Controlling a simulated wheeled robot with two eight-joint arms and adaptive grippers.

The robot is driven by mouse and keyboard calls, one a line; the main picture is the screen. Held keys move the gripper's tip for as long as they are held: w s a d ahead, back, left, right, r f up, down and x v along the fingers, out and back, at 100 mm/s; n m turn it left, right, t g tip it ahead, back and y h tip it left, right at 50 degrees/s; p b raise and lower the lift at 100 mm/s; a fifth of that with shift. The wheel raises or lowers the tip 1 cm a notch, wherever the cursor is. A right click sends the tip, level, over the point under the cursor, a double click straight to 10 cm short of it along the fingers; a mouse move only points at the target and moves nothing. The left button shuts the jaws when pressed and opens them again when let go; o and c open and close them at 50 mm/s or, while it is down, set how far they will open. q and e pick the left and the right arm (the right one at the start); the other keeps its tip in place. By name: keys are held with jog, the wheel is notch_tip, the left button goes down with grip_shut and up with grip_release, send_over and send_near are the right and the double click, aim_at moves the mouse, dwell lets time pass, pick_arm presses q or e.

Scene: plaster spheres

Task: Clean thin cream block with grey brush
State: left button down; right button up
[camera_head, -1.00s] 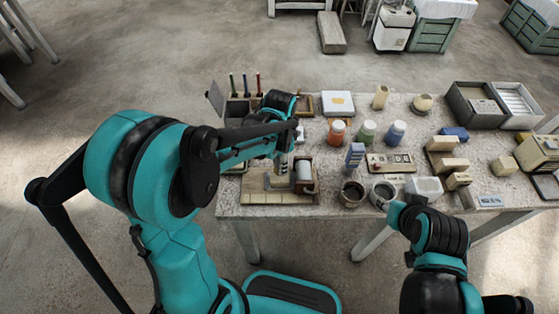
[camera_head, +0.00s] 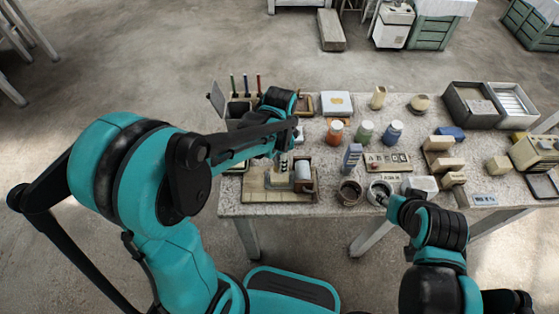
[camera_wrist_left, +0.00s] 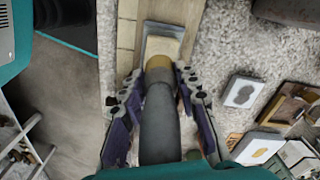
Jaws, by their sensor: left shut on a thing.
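My left gripper (camera_wrist_left: 160,88) is shut on the dark grey handle of the grey brush (camera_wrist_left: 160,122). The brush has a gold-brown band and pale cream bristles pointing away from the gripper. The bristles lie over a wooden board with pale tan tiles (camera_wrist_left: 127,35); I cannot tell whether they touch anything. The same board (camera_head: 255,196) shows at the table's front left in the head view, below my left gripper (camera_head: 284,160). I cannot pick out the thin cream block with certainty; the brush or arm may hide it.
Orange (camera_head: 335,132), green (camera_head: 365,131) and blue (camera_head: 393,131) jars stand behind. A dark cup (camera_head: 350,190) and several cream blocks (camera_head: 437,143) lie to the right. A pen holder (camera_head: 239,107) stands back left.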

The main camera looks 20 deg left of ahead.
pick_arm(q)
notch_tip(320, 180, up, 4)
jog(key=p, duration=0.3)
dwell(0.4)
jog(key=shift+d, duration=0.1)
dwell(0.3)
